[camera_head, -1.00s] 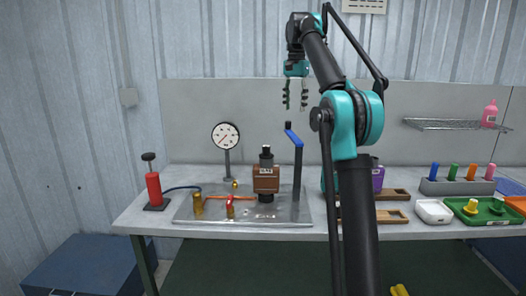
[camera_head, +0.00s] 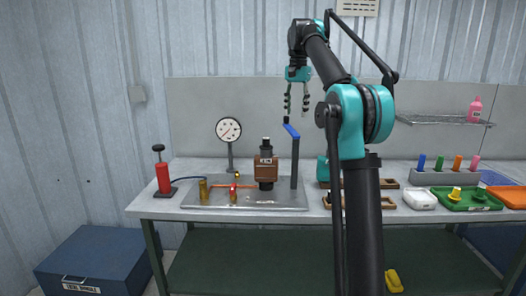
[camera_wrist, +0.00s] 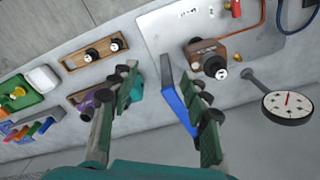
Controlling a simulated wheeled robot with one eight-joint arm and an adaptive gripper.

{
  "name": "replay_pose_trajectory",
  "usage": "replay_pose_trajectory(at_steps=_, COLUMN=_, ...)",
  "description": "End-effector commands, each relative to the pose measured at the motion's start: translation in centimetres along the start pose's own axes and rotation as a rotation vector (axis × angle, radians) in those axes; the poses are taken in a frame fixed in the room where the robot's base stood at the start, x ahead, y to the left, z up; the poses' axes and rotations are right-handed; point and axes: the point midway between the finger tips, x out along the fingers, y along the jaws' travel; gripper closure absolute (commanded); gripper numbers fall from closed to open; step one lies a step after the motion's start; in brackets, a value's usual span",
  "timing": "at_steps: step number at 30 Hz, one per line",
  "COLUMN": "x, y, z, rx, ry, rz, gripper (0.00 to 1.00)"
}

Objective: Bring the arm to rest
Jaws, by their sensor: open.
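My arm (camera_head: 350,122) rises from the lower right and bends over at the top. My gripper (camera_head: 297,108) hangs fingers down above the bench, near the top of a blue-handled lever (camera_head: 291,131).
On the bench (camera_head: 160,208), a metal plate (camera_head: 225,197) carries a brown valve block (camera_head: 265,170) and brass fittings. A gauge (camera_head: 228,130) and red pump (camera_head: 163,175) stand left. Wooden trays, a green tray (camera_head: 468,204) and coloured pegs are right. A blue chest (camera_head: 95,262) is on the floor.

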Motion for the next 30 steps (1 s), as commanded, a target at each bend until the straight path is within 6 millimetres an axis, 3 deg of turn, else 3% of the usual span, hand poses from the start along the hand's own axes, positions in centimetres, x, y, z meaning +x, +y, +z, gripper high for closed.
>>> replay_pose_trajectory(at_steps=8, x=3.4, y=1.3, z=0.3, rx=-0.062, ry=0.029, rz=-0.023, gripper=0.53)
replay_pose_trajectory(at_steps=14, x=8.4, y=3.6, z=1.7, rx=-0.143, ry=0.069, rz=-0.049, gripper=0.53)
replay_pose_trajectory(at_steps=23, x=20.9, y=10.9, z=8.2, rx=-0.315, ry=0.161, rz=-0.088, gripper=0.53)
replay_pose_trajectory(at_steps=30, x=31.7, y=18.6, z=16.5, rx=-0.452, ry=0.243, rz=-0.104, gripper=0.53)
